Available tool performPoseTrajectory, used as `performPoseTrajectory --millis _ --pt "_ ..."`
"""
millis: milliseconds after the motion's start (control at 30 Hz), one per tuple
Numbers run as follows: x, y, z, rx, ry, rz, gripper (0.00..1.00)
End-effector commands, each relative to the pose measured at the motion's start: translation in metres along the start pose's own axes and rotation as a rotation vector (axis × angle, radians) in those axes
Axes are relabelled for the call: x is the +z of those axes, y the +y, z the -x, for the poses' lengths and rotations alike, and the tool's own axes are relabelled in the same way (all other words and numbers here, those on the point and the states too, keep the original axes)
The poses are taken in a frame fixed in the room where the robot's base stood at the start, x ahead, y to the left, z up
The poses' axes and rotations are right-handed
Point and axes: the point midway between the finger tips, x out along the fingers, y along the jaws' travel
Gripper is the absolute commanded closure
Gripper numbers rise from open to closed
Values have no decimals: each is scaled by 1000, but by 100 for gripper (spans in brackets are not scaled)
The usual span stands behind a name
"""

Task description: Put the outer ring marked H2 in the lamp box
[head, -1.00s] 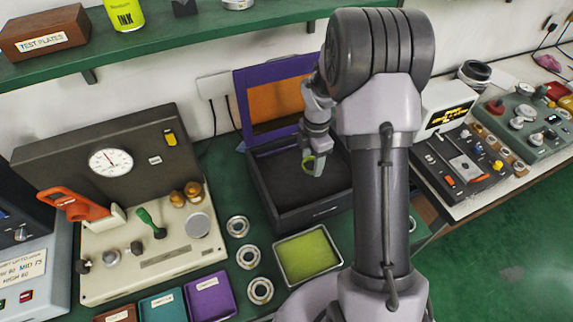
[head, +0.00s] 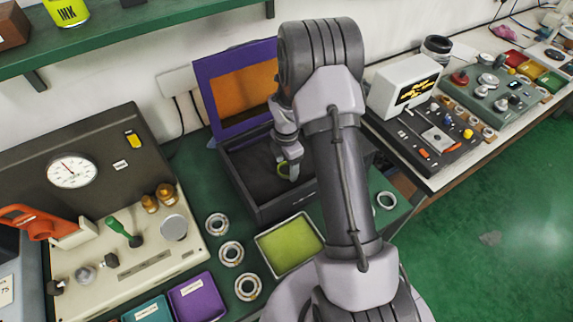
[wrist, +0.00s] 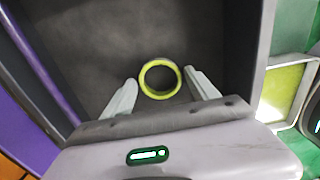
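My gripper (head: 287,170) is over the open dark box (head: 262,208) with a purple and orange lid (head: 246,95). It points down inside the box walls. A yellow-green ring (wrist: 144,80) sits between the two fingertips in the wrist view, against or very close to both. It also shows at the fingertips in the head view (head: 282,169). The gripper appears shut on it. No mark on the ring can be read. The box floor under it looks bare, and the ring's height above it is hard to judge.
Several steel rings (head: 231,244) lie in a row left of a tray with a yellow-green floor (head: 288,247). Another ring (head: 376,201) lies right of my arm. A gauge panel (head: 72,170) stands left, and a purple bin (head: 197,298) is in front.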

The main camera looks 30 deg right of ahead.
Motion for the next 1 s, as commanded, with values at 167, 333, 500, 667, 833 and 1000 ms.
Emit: performPoseTrajectory --millis 167,333,500,667,833,1000 --pt "0 0 0 0 0 0 23" --pt "0 0 3 0 0 0 23" --pt "0 1 41 4 -1 1 23" --pt "0 1 88 3 -1 0 23" --pt "0 0 117 1 -1 1 23" --pt "-14 -3 159 41 0 -125 23"
